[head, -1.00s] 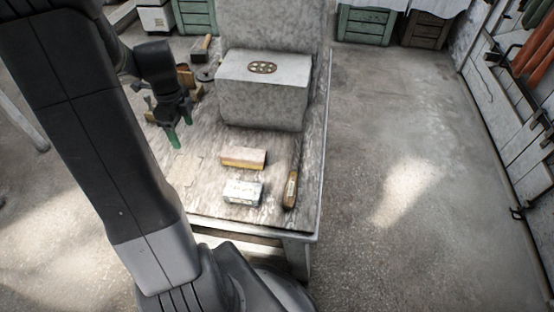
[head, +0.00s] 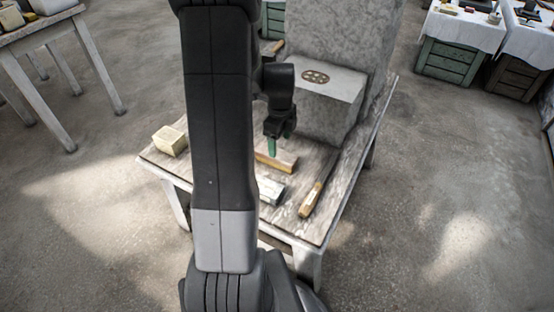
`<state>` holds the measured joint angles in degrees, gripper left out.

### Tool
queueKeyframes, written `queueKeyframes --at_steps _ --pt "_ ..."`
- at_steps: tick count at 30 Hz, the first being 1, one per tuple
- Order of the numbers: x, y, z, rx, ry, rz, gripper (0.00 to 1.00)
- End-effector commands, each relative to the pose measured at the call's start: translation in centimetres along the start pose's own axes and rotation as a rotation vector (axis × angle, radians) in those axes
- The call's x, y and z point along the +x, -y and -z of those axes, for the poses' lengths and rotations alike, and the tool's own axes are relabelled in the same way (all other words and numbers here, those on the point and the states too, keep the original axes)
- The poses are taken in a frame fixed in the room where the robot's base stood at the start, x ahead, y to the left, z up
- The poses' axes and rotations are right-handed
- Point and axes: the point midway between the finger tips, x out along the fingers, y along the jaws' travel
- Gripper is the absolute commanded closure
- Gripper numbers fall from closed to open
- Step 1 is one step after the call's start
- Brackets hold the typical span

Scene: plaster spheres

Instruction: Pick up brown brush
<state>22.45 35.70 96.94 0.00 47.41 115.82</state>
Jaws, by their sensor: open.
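A wooden block-shaped piece (head: 283,164), with a brown top and paler side, lies on the worktable (head: 333,210); it may be the brown brush, partly hidden by my arm. A long tool with a brown wooden handle (head: 311,198) lies to its right, near the table's right edge. I cannot tell for certain which is the brush. My gripper (head: 272,147), with green fingertips, is open and empty. In the picture its tips are just above the block-shaped piece; contact cannot be judged.
A pale box (head: 271,191) lies in front, partly behind my arm. A large grey stone block (head: 328,110) stands at the back. A yellowish block (head: 170,140) sits at the table's left corner. Another table (head: 85,25) is at far left. Open floor lies to the right.

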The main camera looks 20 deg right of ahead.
Motion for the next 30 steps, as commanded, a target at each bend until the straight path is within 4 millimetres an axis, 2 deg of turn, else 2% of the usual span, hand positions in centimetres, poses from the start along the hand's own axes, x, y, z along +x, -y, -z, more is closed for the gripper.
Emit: queueKeyframes --at_steps 1,8,14,18,25,30 --pt "0.7 0.0 0.0 0.0 -0.001 -0.002 0.29" --pt "1.8 -0.1 -0.2 -0.001 0.0 -0.001 0.29" --pt "4.7 -0.4 -1.2 -0.002 -0.001 -0.002 0.29" --pt "6.3 -0.4 -1.1 0.0 -0.001 -0.001 0.29" --pt "6.3 -0.3 -1.1 0.0 0.0 0.0 0.29" --pt "6.3 -0.3 -1.1 0.0 0.0 0.001 0.62"
